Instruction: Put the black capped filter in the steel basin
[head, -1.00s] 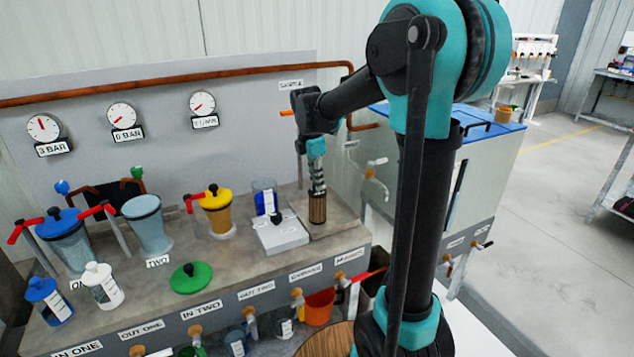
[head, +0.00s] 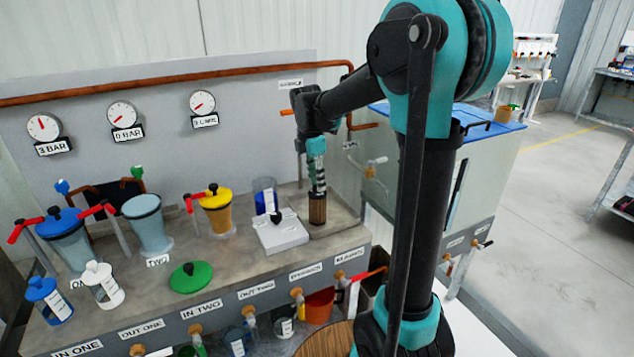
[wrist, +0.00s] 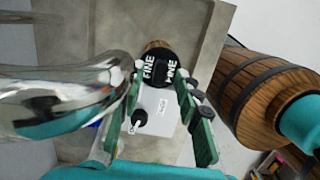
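The black capped filter (head: 317,210) stands upright at the back right of the bench, its body brown and wood-like. In the wrist view its round black cap (wrist: 158,68) reads FINE. My gripper (head: 317,188) points down at it from just above. In the wrist view my gripper (wrist: 160,80) is open, its green-edged fingers apart with the tips near the two sides of the cap. I cannot tell whether they touch it. I cannot make out a steel basin for certain. A shiny rounded metal thing (wrist: 65,100) fills the left of the wrist view.
A white block (head: 279,236) with a black knob stands just left of the filter, and a blue and clear cup (head: 265,197) behind it. A yellow-lidded filter (head: 216,208) and a green lid (head: 191,276) are farther left. A copper pipe (head: 180,86) crosses the back panel.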

